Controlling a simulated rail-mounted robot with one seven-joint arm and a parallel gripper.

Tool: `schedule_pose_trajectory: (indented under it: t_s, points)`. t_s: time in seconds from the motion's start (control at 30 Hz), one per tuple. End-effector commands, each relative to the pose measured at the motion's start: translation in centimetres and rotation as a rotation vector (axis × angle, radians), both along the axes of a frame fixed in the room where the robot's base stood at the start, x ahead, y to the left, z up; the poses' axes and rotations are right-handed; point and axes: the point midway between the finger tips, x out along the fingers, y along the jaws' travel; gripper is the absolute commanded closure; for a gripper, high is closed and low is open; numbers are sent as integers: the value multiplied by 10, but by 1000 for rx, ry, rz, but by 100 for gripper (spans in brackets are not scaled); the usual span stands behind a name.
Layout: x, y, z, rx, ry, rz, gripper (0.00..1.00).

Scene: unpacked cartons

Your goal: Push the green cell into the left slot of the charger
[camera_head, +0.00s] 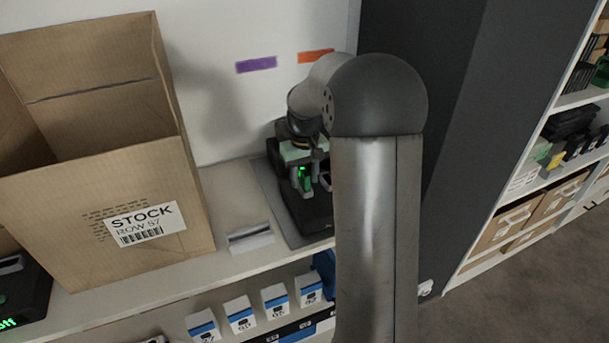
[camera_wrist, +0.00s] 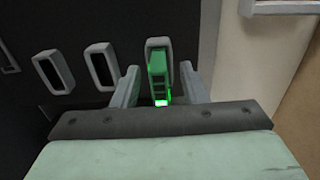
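The charger (camera_head: 312,212) is a dark unit on the shelf top, partly hidden behind my arm in the head view. The wrist view shows its dark face with several pale-rimmed slots. The green cell (camera_wrist: 158,72) stands partly in the rightmost slot there, its near part sticking out with a glowing green end. The cell (camera_head: 304,178) is at the charger's left side in the head view. Two other slots (camera_wrist: 101,66) in the wrist view look empty. My gripper (camera_wrist: 158,78) is open, one finger on each side of the cell, with visible gaps. It also shows in the head view (camera_head: 304,185).
A large open cardboard carton (camera_head: 100,190) stands left of the charger. A small white-grey item (camera_head: 250,238) lies between them. A dark panel (camera_head: 450,130) rises on the right. Small blue-and-white boxes (camera_head: 240,314) stand on the shelf below.

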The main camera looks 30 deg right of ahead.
Motion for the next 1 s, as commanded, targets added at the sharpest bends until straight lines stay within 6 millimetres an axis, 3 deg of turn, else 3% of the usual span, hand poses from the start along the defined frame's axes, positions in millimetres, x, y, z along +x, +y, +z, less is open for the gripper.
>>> schedule_pose_trajectory:
  t_s: [0.3,0.47,1.0]
  points:
    - [0,0,2,0,-1,0,61]
    - [1,0,20,-1,-5,0,61]
    - [1,0,145,-1,-4,0,61]
